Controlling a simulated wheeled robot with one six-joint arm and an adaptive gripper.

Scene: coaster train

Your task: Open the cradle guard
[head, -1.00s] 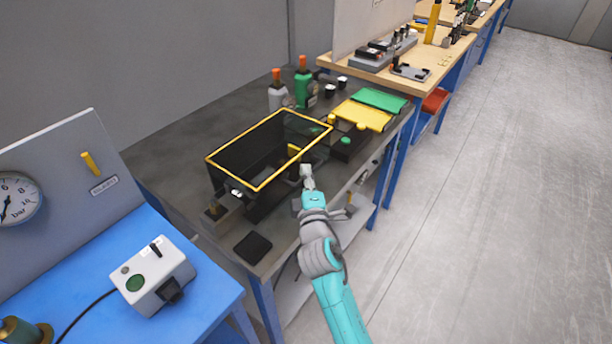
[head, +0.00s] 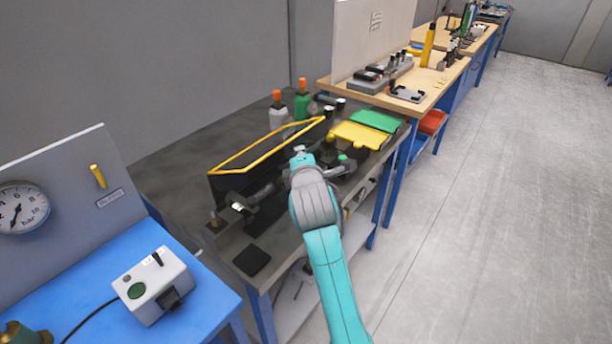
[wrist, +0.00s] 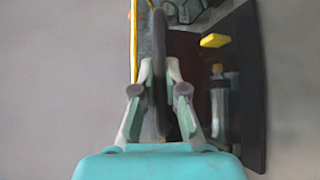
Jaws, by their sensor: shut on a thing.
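The cradle guard (head: 228,187) is a dark see-through cover with a yellow rim on the dark bench. Its rim shows as a narrow, tilted frame in the head view. In the wrist view, my gripper (wrist: 160,88) is closed around a dark bar (wrist: 159,50), which looks like the guard's handle. The guard's yellow edge (wrist: 134,45) runs just left of the fingers. In the head view my arm hides the fingers and most of the bar. A yellow block (wrist: 214,41) and a metallic cylindrical part show right of the fingers in the wrist view.
A grey bottle (head: 278,115) and a green bottle (head: 302,104) stand behind the guard. Yellow (head: 358,134) and green (head: 376,121) trays lie to its right. A control box (head: 152,283) sits on the blue bench at left. The floor at right is clear.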

